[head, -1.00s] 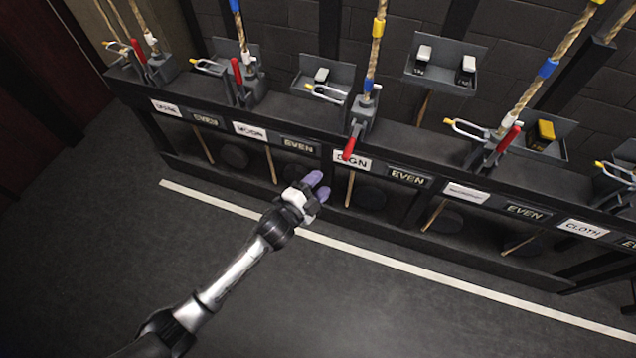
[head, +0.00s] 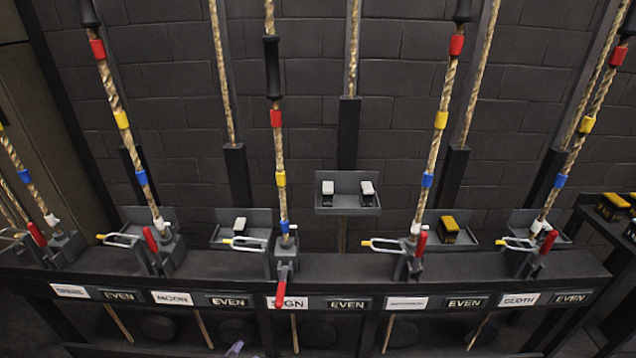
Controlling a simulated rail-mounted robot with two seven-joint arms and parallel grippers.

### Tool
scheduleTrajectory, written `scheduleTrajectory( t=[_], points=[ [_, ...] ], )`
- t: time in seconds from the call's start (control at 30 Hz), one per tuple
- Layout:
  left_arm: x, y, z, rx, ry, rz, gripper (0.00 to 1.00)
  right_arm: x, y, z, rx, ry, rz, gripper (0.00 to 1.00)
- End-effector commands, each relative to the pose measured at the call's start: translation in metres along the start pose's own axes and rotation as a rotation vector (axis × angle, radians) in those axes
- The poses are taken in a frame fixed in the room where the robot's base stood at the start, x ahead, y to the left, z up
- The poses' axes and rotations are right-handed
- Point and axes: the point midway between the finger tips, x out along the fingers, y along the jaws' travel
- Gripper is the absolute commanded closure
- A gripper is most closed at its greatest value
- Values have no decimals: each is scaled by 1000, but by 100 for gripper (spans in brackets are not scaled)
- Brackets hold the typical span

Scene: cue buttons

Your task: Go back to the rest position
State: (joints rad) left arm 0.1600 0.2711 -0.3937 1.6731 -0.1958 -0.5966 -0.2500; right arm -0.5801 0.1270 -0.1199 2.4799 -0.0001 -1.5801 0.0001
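Only a small purple fingertip of my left gripper (head: 235,348) shows at the bottom edge of the head view, in front of the rack's lower part. The rest of that gripper and its arm are out of frame, so its opening is hidden. It is apart from the red levers and ropes. My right gripper is not in view.
A long dark rack (head: 340,268) runs across the view with ropes, red-handled locks and labels. The red handle (head: 281,286) above the "SIGN" label (head: 293,303) points down; other handles point up. A small shelf (head: 347,202) holds two white-topped switches.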

Motion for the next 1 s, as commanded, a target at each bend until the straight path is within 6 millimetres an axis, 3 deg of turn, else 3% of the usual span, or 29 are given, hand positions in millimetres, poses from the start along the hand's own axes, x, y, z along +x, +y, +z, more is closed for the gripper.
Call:
scheduleTrajectory(
  t=[0.17,0.33,0.6,0.77,1.0],
  points=[
    [-34,-24,-6,-214,-213,35,50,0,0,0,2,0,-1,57],
    [-92,-36,-16,-399,-372,82,50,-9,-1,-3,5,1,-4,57],
    [-228,-25,-18,-593,-537,209,50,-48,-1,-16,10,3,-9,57],
    [-280,-14,-10,-646,-592,240,50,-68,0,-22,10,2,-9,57],
    [-337,20,16,-678,-755,319,50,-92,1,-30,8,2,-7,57]
  ],
)
